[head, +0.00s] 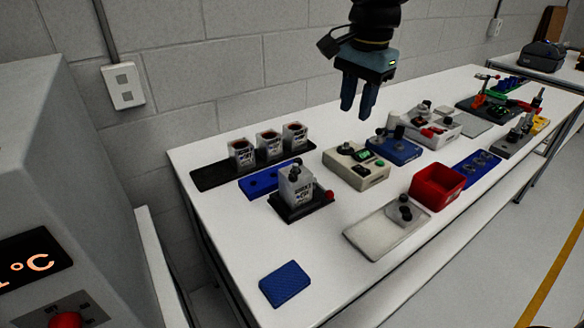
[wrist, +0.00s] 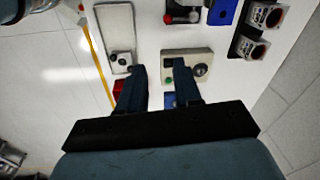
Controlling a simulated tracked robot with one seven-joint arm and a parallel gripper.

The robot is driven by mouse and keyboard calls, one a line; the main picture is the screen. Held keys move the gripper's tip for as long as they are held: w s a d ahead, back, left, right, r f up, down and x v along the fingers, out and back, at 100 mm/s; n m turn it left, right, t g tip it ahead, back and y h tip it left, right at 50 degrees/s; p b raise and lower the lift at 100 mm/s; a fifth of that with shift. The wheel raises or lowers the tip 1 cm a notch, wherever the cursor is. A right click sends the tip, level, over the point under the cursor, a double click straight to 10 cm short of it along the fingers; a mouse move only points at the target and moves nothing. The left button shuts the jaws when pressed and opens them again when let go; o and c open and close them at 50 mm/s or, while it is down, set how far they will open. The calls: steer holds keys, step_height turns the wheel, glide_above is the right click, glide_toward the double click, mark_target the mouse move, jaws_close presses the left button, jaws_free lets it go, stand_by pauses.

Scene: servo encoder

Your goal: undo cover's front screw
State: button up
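My gripper (head: 358,115) hangs above the back middle of the table, fingers down, open and empty. In the wrist view its fingers (wrist: 160,68) are apart, with the beige box between and below them. A grey servo unit (head: 296,186) stands upright in a black fixture (head: 291,212) with a red knob (head: 329,195), to the left of and below my gripper. The fixture partly shows at the top edge of the wrist view (wrist: 180,18). Three similar units (head: 269,145) stand in a black rack behind it. The cover's front screw is too small to make out.
A beige box (head: 343,172) with a green display, a blue device (head: 394,149), a red bin (head: 424,187) and a pale tray (head: 374,236) with a dark knobbed part stand right of the fixture. A blue pad (head: 285,284) lies in front. The near-left table top is mostly clear.

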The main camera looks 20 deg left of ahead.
steer(key=m+g, duration=0.1)
steer(key=m, duration=0.1)
glide_above(293, 175)
step_height(293, 175, down, 3)
steer(key=shift+h, duration=0.3)
step_height(293, 175, down, 14)
steer(key=shift+r, duration=0.1)
steer(key=shift+c, duration=0.3)
